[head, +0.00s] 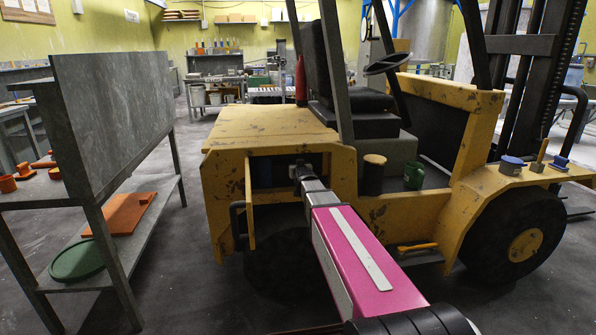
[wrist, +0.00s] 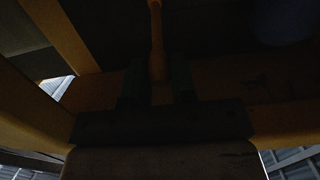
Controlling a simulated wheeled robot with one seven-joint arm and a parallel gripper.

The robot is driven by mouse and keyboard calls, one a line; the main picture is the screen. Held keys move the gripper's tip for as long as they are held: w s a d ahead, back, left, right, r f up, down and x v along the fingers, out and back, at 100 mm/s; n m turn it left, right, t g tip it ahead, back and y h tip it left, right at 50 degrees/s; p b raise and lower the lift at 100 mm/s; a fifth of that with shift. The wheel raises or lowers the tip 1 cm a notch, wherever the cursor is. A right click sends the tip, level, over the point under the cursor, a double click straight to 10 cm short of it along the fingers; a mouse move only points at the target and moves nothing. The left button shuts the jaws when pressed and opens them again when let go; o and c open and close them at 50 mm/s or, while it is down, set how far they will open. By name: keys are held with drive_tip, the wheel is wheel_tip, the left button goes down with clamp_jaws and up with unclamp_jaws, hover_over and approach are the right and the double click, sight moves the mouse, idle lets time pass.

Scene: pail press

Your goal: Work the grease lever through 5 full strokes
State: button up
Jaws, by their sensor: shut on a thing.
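An orange-yellow rod, the grease lever (wrist: 156,40), runs down from the top middle of the dark wrist view. My gripper (wrist: 157,85) has its two dark fingers on either side of the rod and is shut on it. In the head view my gripper (head: 301,172) reaches into the open side bay of the yellow forklift (head: 270,125). The lever is not clearly seen there, being hidden by my arm and the bay's frame. A dark bluish rounded thing (wrist: 285,18) shows at the wrist view's upper right, too dark to name.
The forklift's yellow post (head: 249,205) stands left of my gripper. A dark can (head: 373,178) and a green mug (head: 413,176) stand on the forklift, to the right. A grey metal bench (head: 120,110) stands at left. Floor between bench and forklift is clear.

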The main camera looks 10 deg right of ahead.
drive_tip(key=shift+f, duration=0.1)
drive_tip(key=shift+s+f, duration=0.2)
drive_tip(key=shift+f, duration=0.75)
drive_tip(key=shift+s+f, duration=0.2)
drive_tip(key=shift+f, duration=0.7)
drive_tip(key=shift+w+f, duration=0.1)
drive_tip(key=shift+f, duration=1.15)
